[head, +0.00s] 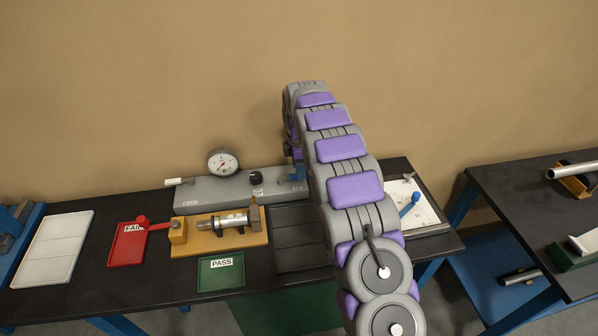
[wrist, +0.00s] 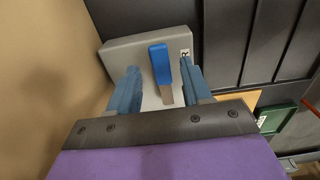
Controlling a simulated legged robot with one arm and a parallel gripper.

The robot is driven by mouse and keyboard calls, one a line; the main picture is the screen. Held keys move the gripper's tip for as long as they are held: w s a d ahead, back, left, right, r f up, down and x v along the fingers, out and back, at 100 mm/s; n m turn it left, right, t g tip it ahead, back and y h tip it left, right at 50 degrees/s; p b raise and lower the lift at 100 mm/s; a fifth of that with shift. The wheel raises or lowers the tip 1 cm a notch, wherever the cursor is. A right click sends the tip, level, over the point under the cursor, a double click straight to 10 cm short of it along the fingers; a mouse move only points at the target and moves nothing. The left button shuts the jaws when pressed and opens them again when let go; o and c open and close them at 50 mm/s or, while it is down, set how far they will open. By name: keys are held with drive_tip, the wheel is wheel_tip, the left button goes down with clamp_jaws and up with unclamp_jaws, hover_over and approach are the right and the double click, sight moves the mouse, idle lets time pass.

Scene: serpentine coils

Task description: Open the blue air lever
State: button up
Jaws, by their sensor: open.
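I see a gap on each side of the lever, and no clear contact. A short tan or metal part (wrist: 167,95) shows at its lower end. In the head view my purple and grey arm largely hides the gripper, and small blue parts at the box's right end are hard to tell apart.
The box carries a dial gauge (head: 223,163) and a black knob (head: 256,178). In front are a tan fixture with a metal cylinder (head: 228,222), a red FAIL tray (head: 127,245) and a green PASS tray (head: 221,272). A blue-knobbed thing (head: 409,205) lies right of my arm.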

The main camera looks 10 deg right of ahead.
drive_tip(key=shift+a+f, duration=0.25)
drive_tip(key=shift+f, duration=0.45)
drive_tip(key=shift+d, duration=0.1)
drive_tip(key=shift+d, duration=0.1)
drive_tip(key=shift+d, duration=0.1)
drive_tip(key=shift+c, duration=0.3)
drive_tip(key=shift+c, duration=0.7)
clamp_jaws()
